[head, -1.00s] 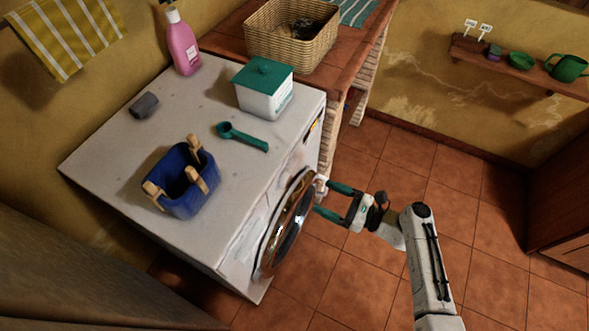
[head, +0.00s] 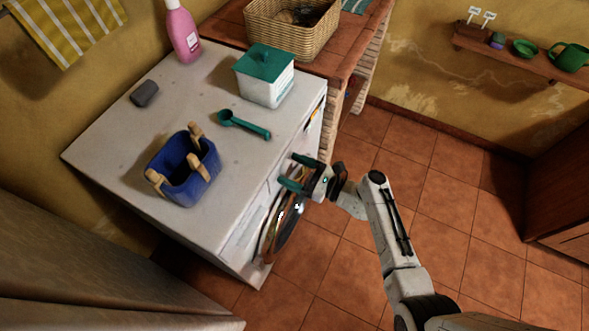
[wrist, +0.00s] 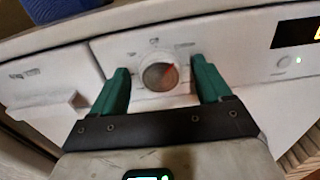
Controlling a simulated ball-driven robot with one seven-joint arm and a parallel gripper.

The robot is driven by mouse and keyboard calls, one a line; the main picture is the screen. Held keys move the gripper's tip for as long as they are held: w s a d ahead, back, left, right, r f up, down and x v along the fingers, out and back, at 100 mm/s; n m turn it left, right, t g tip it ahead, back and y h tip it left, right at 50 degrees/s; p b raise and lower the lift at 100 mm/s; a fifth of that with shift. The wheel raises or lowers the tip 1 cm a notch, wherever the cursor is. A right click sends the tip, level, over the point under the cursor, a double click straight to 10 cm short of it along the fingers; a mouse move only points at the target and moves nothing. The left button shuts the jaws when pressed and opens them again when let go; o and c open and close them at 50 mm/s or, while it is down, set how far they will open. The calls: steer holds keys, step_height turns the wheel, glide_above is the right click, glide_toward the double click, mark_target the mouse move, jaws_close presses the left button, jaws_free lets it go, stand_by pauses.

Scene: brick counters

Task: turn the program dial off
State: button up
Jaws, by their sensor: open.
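The program dial (wrist: 160,76) is a round grey knob with a red pointer mark on the white front panel of the washing machine (head: 233,80). The pointer aims to the upper right. Small printed marks stand around it. In the wrist view my gripper (wrist: 162,82) is open, with one green finger on each side of the dial. I see a gap between each finger and the knob; I cannot tell how deep the fingers reach. In the head view my gripper (head: 289,171) is at the machine's front, above the round door (head: 284,222), and the dial is hidden.
A dark display (wrist: 296,31) and a button (wrist: 284,62) are right of the dial.

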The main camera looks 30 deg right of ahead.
steer(key=c, duration=1)
steer(key=shift+n, duration=0.3)
steer(key=n+b, duration=0.2)
steer(key=n, duration=0.1)
steer(key=shift+s+f+n, duration=0.1)
steer(key=shift+f+n, duration=0.1)
steer(key=shift+n, duration=0.1)
steer(key=shift+a+r+n+b, duration=0.1)
steer(key=shift+a+n+b, duration=0.05)
steer(key=shift+n+b, duration=2)
steer(key=shift+n+p, duration=0.3)
steer(key=shift+n, duration=0.05)
steer(key=o, duration=1)
